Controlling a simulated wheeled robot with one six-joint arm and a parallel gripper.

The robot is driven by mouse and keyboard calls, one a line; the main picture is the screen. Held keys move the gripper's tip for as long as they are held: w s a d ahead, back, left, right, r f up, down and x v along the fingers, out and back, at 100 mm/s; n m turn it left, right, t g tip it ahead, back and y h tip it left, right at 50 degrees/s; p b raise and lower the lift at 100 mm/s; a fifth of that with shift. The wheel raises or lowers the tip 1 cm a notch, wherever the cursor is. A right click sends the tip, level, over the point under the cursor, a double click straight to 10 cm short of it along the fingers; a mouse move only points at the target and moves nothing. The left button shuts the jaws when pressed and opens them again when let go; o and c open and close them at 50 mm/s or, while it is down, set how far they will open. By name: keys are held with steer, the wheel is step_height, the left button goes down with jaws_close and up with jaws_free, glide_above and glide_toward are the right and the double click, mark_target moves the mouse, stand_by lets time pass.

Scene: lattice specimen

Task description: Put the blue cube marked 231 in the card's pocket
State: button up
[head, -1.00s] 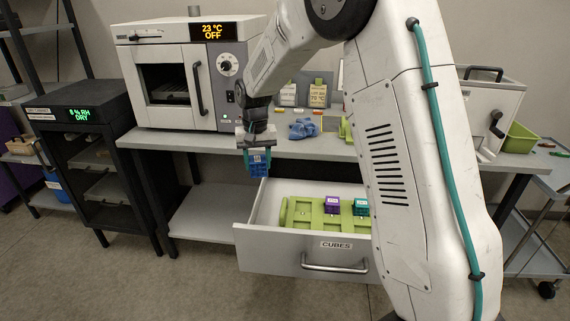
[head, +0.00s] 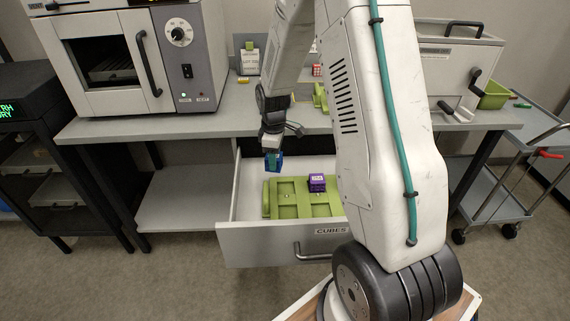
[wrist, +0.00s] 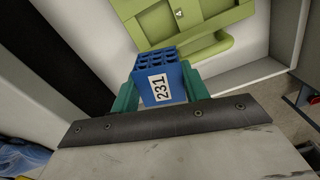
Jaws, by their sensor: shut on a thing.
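The blue cube (head: 272,164) is between the fingers of my gripper (head: 273,157), above the left part of the open drawer. In the wrist view the cube (wrist: 162,84) shows its white label 231, and the teal fingers of my gripper (wrist: 160,94) are shut on its two sides. A card (head: 249,59) with a yellow strip at its foot stands upright on the bench at the back. Its pocket cannot be made out.
The drawer marked CUBES (head: 262,245) stands open. It holds a green tray (head: 287,190) with a purple cube (head: 317,182). An oven (head: 130,60) stands on the bench at left. A white box with a crank (head: 455,65) is at right. A blue cloth (wrist: 25,158) shows in the wrist view.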

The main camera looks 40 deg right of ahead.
steer(key=shift+s+d+f+n, duration=0.35)
steer(key=shift+s+f+n, duration=0.15)
steer(key=shift+f, duration=0.7)
steer(key=shift+s+d+f+n, duration=0.35)
steer(key=shift+s+f, duration=0.2)
steer(key=shift+f, duration=0.7)
steer(key=shift+s+d+f+n, duration=0.35)
steer(key=shift+s+f+n, duration=0.15)
steer(key=shift+f, duration=0.7)
steer(key=shift+o, duration=0.3)
steer(key=shift+s+d, duration=0.1)
steer(key=shift+f, duration=0.95)
steer(key=o, duration=1.5)
steer(key=shift+c, duration=0.2)
steer(key=shift+r, duration=0.15)
